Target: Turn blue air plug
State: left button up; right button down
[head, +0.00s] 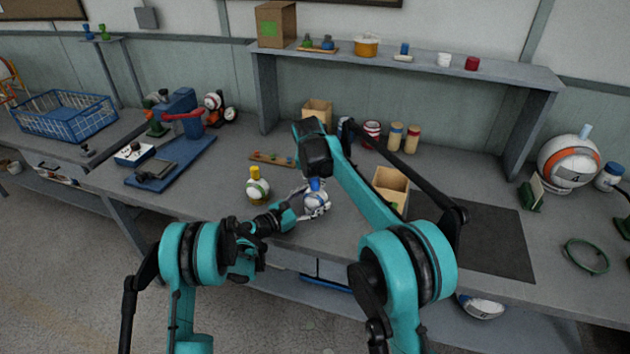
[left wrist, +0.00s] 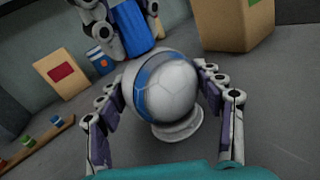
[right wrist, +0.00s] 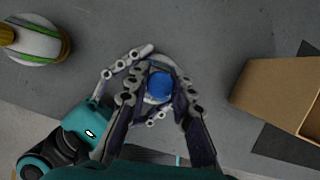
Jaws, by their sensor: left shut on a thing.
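A small white ball (head: 317,205) with a blue band sits on a round white base on the bench; it also shows in the left wrist view (left wrist: 172,95). The blue air plug (head: 314,184) stands on top of it and shows from above in the right wrist view (right wrist: 159,84). My left gripper (left wrist: 163,85) is shut on the ball, one finger on each side. My right gripper (right wrist: 160,88) is above the ball, its fingers on both sides of the blue plug. Whether they press on the plug cannot be told.
A ball with a yellow plug (head: 257,187) stands left of my left gripper. An open cardboard box (head: 391,187) stands to the right. A strip with small coloured plugs (head: 272,158) lies behind. A blue press (head: 180,125) is at the left. The dark mat (head: 490,240) is clear.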

jog(key=shift+m+g+h, duration=0.3)
jog(key=shift+m+h, duration=0.4)
jog(key=shift+m, duration=1)
jog(key=c, duration=1.3)
grip_release()
jog(key=v, duration=1.2)
pick_arm(q)
jog(key=o, duration=1.5)
jog(key=shift+c, duration=0.2)
